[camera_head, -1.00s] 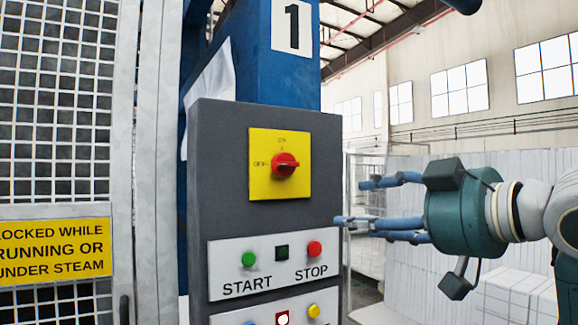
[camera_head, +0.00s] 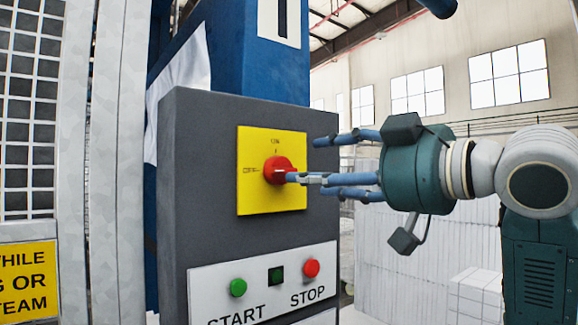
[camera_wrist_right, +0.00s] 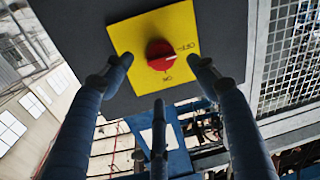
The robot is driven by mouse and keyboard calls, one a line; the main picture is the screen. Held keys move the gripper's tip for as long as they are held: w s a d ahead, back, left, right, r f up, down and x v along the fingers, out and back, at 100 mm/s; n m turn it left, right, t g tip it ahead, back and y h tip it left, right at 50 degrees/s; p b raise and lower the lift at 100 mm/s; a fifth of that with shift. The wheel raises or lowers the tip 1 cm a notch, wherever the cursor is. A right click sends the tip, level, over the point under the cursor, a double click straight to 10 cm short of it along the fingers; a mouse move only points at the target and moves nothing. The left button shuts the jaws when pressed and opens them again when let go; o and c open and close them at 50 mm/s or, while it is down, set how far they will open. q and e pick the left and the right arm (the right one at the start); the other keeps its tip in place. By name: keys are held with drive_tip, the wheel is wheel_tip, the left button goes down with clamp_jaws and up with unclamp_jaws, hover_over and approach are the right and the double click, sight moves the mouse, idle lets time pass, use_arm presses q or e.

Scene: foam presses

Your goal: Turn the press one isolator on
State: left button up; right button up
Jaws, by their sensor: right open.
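The press one isolator is a red rotary knob (camera_head: 274,166) on a yellow square plate (camera_head: 257,202), on the upper front of a dark grey control box (camera_head: 195,140). In the right wrist view the red knob (camera_wrist_right: 158,53) has a white mark pointing towards the OFF label, with ON a quarter turn away. My right gripper (camera_head: 314,168) is open, its blue fingers reaching left at the knob. One fingertip overlaps the knob's right edge in the head view; contact cannot be told. In the wrist view the fingers (camera_wrist_right: 160,78) are spread around the knob's line. My left gripper is not in view.
Below the isolator a white panel (camera_head: 258,283) carries a green START button (camera_head: 237,288), a small dark square indicator (camera_head: 275,275) and a red STOP button (camera_head: 311,268). A mesh guard (camera_head: 28,130) with a yellow sign stands at left. The blue press column (camera_head: 235,70) rises behind.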

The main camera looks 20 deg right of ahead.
sight(287, 171)
drive_tip(key=p+x, duration=0.1)
drive_tip(key=x, duration=0.4)
drive_tip(key=shift+w+a, duration=0.25)
drive_tip(key=shift+w, duration=0.05)
drive_tip(key=shift+p+x, duration=0.35)
drive_tip(key=shift+x, duration=0.55)
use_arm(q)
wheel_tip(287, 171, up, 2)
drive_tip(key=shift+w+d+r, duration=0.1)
use_arm(e)
drive_tip(key=shift+f, duration=0.15)
drive_tip(key=c, duration=1.1)
